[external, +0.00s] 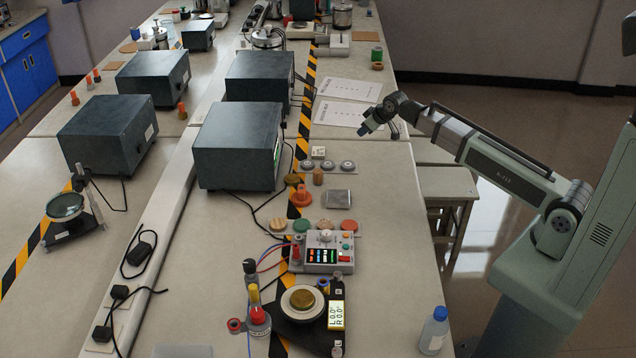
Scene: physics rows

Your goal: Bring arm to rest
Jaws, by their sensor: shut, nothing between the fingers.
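My gripper (366,130) is at the end of my arm, which reaches in from the right side of the external view. It hangs over the right part of the long lab bench (385,240), above the lower edge of a printed sheet. The gripper looks small and dark; its fingers are shut with nothing between them.
Dark grey boxes (238,145) stand on the bench left of my gripper. Printed sheets (345,88) lie behind it. A control box (328,252), a round device (302,302) and a bottle (434,330) stand nearer the front. A stool (448,183) is below my arm.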

